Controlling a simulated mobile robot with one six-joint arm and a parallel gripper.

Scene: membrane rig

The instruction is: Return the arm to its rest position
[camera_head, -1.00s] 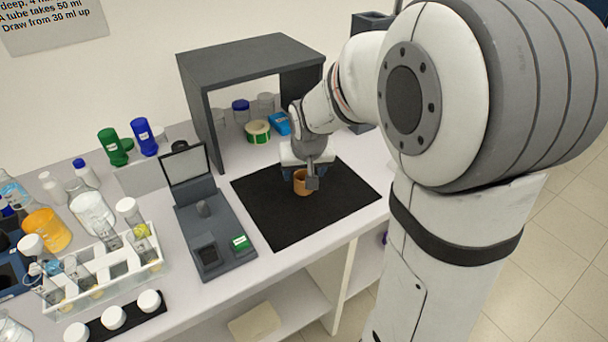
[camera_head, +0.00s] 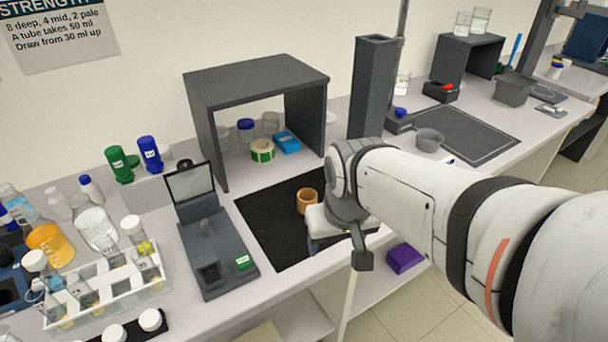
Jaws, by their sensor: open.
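My arm (camera_head: 410,200) reaches in from the right side of the head view, low over the bench's front edge. My gripper (camera_head: 325,240) is at the arm's end, above the front part of the black mat (camera_head: 268,225). Its fingers are mostly hidden by the wrist and show only in part. A small orange-brown cup (camera_head: 307,201) stands upright on the mat, just behind and left of my gripper. The cup appears apart from the gripper, though the wrist partly crowds that view. The gripper is open and holds nothing that I can see.
A dark grey shelf stand (camera_head: 255,75) and a tall grey block (camera_head: 371,90) stand behind the mat. A grey device with a raised lid (camera_head: 215,240) and a tube rack (camera_head: 105,290) are at left. A grey pan (camera_head: 429,140) stands at right. A purple box (camera_head: 404,258) lies below bench level.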

